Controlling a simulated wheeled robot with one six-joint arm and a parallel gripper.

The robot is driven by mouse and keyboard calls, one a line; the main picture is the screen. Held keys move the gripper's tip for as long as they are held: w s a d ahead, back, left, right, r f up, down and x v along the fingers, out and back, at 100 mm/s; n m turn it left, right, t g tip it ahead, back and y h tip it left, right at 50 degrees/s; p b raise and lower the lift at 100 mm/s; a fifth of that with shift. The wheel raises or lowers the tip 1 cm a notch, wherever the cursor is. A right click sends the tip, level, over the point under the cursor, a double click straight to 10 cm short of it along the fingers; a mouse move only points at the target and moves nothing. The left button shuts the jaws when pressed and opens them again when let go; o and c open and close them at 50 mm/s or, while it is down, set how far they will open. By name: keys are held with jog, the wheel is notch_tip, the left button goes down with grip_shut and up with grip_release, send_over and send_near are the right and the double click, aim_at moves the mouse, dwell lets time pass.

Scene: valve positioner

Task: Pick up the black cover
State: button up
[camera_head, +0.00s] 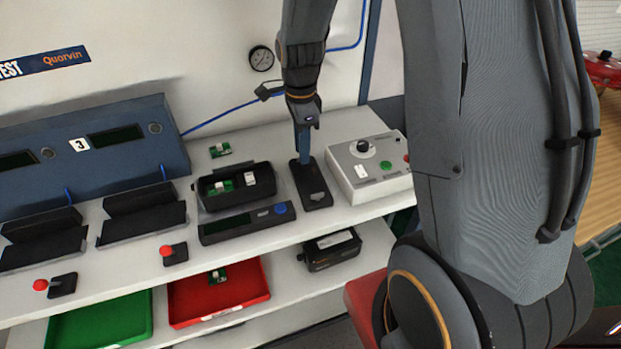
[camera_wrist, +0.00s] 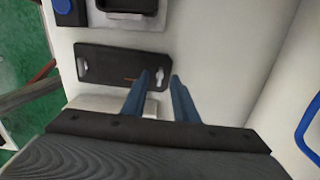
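The black cover (camera_head: 316,194) is a flat, dark rectangular plate lying on the bench top, between the black open housing and the white control box. In the wrist view the cover (camera_wrist: 108,66) lies flat, with a light slot at each end. My gripper (camera_head: 302,160) points down at the cover's far end. In the wrist view the blue fingers of my gripper (camera_wrist: 160,76) are apart with nothing clearly held between them. The left finger overlaps the cover's right end, and the right finger is just past its edge. I cannot tell whether they touch it.
The white control box (camera_head: 352,181) stands close right of the cover. The black housing (camera_head: 207,205) with boards inside and a dark unit with a blue button (camera_head: 240,226) are to the left. A red tray (camera_head: 240,307), a green tray (camera_head: 128,322) and a black box (camera_head: 331,250) sit below.

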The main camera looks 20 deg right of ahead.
jog(key=shift+f, duration=0.65)
jog(key=shift+c, duration=0.6)
grip_shut()
